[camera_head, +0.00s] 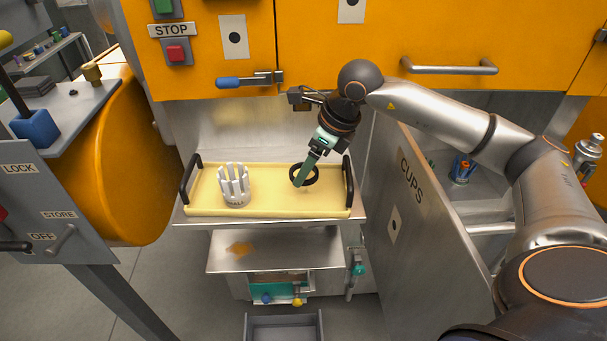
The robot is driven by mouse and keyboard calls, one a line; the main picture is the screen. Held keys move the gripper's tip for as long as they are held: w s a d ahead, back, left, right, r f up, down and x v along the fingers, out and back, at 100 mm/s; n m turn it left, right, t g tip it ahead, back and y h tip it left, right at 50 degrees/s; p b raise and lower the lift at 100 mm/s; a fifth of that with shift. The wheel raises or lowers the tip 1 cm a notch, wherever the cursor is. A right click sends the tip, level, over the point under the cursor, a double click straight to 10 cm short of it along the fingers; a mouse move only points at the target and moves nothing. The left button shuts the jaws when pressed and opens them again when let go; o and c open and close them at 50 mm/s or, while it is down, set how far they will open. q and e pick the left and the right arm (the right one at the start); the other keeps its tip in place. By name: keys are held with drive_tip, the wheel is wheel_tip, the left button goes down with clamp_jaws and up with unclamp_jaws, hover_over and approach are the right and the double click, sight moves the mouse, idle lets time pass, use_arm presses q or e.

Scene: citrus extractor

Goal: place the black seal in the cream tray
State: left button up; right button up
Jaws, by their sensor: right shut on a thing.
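The cream tray (268,203) lies on a metal shelf in the middle of the head view, with a black handle at each end. The black seal (315,176) is a dark ring at the right part of the tray. My right gripper (300,182) reaches down from the upper right and is shut on the seal's left side. The seal is at or just above the tray floor; I cannot tell whether it touches. The fingers hide part of the ring. My left gripper is not in view.
A white slotted cup-like part (234,186) stands in the tray's left half. An orange cabinet with a blue-handled latch (250,80) is above. An open door marked CUPS (400,215) is close on the right. A lower shelf (275,255) is below.

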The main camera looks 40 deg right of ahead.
sight(304, 192)
drive_tip(key=shift+w+a+f, duration=0.15)
drive_tip(key=shift+w+f, duration=0.05)
drive_tip(key=shift+f, duration=0.05)
drive_tip(key=shift+s+d+x, duration=0.1)
drive_tip(key=shift+s+x, duration=0.1)
drive_tip(key=shift+x, duration=0.75)
drive_tip(key=shift+s+d+x, duration=0.15)
drive_tip(key=shift+x, duration=0.75)
drive_tip(key=shift+f, duration=0.2)
drive_tip(key=shift+f, duration=0.2)
drive_tip(key=o, duration=1.2)
drive_tip(key=shift+r, duration=0.1)
drive_tip(key=shift+o, duration=0.2)
drive_tip(key=shift+r+p, duration=0.25)
drive_tip(key=shift+p, duration=0.05)
drive_tip(key=b+v, duration=0.1)
drive_tip(key=v, duration=1)
drive_tip(key=shift+s+r, duration=0.15)
drive_tip(key=shift+r, duration=0.2)
